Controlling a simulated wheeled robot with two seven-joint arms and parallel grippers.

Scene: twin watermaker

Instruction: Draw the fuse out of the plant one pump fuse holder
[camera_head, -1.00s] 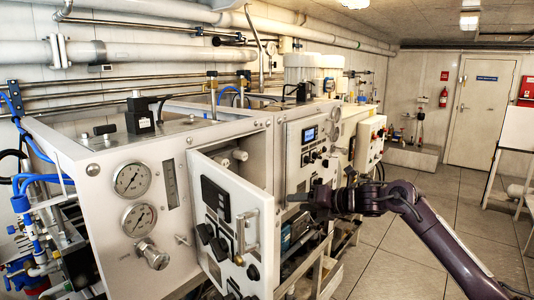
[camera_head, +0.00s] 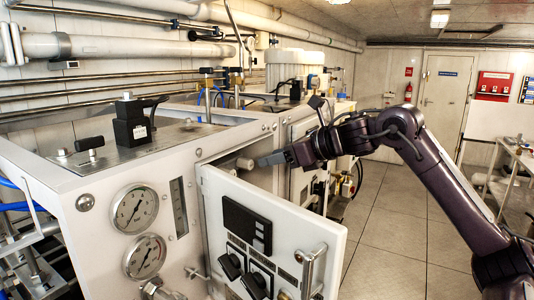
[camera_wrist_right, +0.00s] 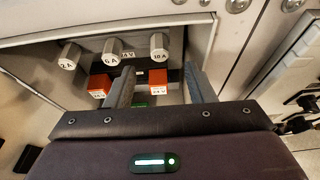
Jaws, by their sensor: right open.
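In the right wrist view, hexagonal grey fuse caps sit in a row inside the open cabinet: one marked 2 A (camera_wrist_right: 69,56), one marked 6 A (camera_wrist_right: 112,50) and one marked 10 A (camera_wrist_right: 158,47). I cannot tell which belongs to the plant one pump. My right gripper (camera_wrist_right: 158,75) is open and empty, its fingers pointing at the caps; the 10 A cap lies beyond the gap between them, apart from both. In the head view, the right gripper (camera_head: 268,158) is at the cabinet opening beside a pale fuse cap (camera_head: 244,163). My left gripper is not in view.
The cabinet door (camera_head: 265,235) stands open below my right arm, with a handle (camera_head: 312,270) and knobs. Red blocks (camera_wrist_right: 158,76) sit below the caps. A gauge (camera_head: 135,208) is on the left panel.

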